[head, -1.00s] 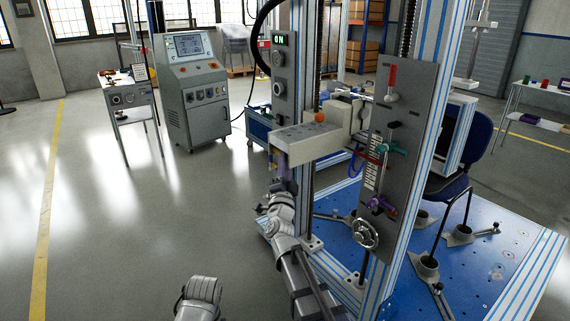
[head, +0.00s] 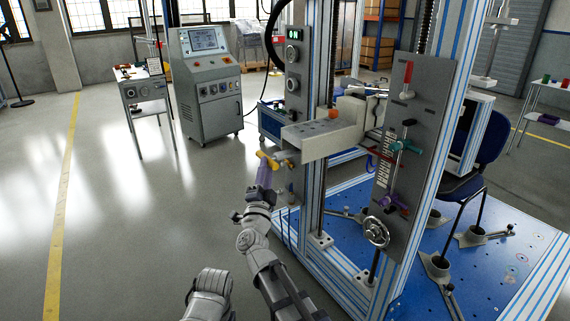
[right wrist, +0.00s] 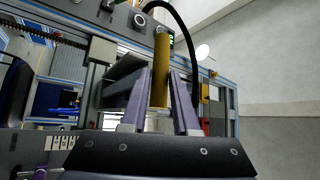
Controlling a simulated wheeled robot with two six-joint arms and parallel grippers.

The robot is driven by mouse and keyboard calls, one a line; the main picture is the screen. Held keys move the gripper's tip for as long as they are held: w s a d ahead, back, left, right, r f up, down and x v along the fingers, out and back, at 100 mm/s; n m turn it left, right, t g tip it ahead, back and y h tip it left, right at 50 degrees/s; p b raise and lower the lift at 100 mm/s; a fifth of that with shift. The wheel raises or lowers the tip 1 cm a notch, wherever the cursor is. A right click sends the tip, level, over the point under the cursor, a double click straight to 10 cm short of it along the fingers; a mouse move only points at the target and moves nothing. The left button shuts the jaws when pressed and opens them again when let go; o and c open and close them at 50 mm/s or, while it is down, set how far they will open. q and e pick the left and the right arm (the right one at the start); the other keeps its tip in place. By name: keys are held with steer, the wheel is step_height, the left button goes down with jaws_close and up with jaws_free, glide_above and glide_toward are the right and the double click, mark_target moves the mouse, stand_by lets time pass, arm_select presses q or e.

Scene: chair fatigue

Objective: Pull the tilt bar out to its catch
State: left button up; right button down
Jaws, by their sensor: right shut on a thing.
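The tilt bar shows a yellow crosswise grip (head: 268,160) on the left side of the test frame, just below and left of the beige box-shaped arm (head: 318,138). A short grey piece lies between the grip and the frame. My right gripper (head: 265,169), with purple fingers, is shut on the yellow grip from below. In the right wrist view the yellow grip (right wrist: 161,66) stands between the two purple fingers. Whether the bar is at its catch cannot be told. My left gripper is not in view; only a grey part of my left arm shows at the bottom.
The grey control panel (head: 404,150) with a red lever and a handwheel (head: 376,231) is right of the grip. A blue base plate (head: 480,270) carries a chair (head: 478,150). A control console (head: 206,85) stands behind. The floor to the left is clear.

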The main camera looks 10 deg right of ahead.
steer(key=a, duration=0.1)
steer(key=s+a, duration=0.1)
steer(key=a, duration=0.2)
steer(key=shift+s+a, duration=0.25)
steer(key=c, duration=0.9)
jaws_free()
